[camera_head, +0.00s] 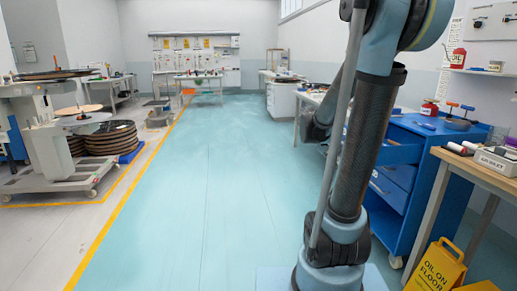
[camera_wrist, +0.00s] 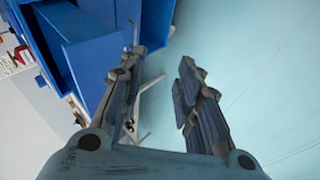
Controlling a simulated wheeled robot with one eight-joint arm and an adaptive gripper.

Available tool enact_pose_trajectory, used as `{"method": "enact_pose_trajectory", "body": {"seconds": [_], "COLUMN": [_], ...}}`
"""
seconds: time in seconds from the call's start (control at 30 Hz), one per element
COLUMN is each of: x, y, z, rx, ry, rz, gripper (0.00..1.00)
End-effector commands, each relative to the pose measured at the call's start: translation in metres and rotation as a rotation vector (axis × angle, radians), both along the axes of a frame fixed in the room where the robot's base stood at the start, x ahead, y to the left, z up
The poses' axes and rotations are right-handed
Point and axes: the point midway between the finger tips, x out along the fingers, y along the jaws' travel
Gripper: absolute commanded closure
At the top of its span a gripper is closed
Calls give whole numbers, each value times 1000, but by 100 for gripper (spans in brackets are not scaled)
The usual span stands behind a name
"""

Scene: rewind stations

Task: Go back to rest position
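My gripper (camera_wrist: 160,92) shows in the wrist view with its two fingers apart. It is open, and nothing is between the fingers; the teal floor (camera_wrist: 250,90) and part of a pale frame or leg lie behind them. In the head view my arm rises at the right of centre and bends out of the top of the picture. My gripper's fingers cannot be made out in the head view. The blue tool cabinet (camera_head: 420,150) stands just right of my arm, with drawers pulled out on its left side. It also shows at the upper left of the wrist view (camera_wrist: 85,55).
A wooden bench (camera_head: 475,165) and a yellow "oil on floor" sign (camera_head: 436,268) stand at the right front. A grey machine (camera_head: 55,140) and stacked reels (camera_head: 105,138) are at left, beyond a yellow line. The teal aisle (camera_head: 210,170) is clear to the back bench (camera_head: 200,77).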

Motion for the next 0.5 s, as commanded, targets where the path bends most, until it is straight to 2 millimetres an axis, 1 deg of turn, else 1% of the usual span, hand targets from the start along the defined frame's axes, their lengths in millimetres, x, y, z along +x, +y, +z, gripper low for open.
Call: {"method": "enact_pose_trajectory", "body": {"seconds": [0.03,0.1,0.27,0.5], "x": [-14,-32,-70,-127], "y": [4,10,26,52], "z": [-2,-4,-13,-29], "rx": [29,71,168,313], "ry": [6,15,33,64], "rz": [-6,-14,-27,-47], "gripper": [69,69,69,69]}}
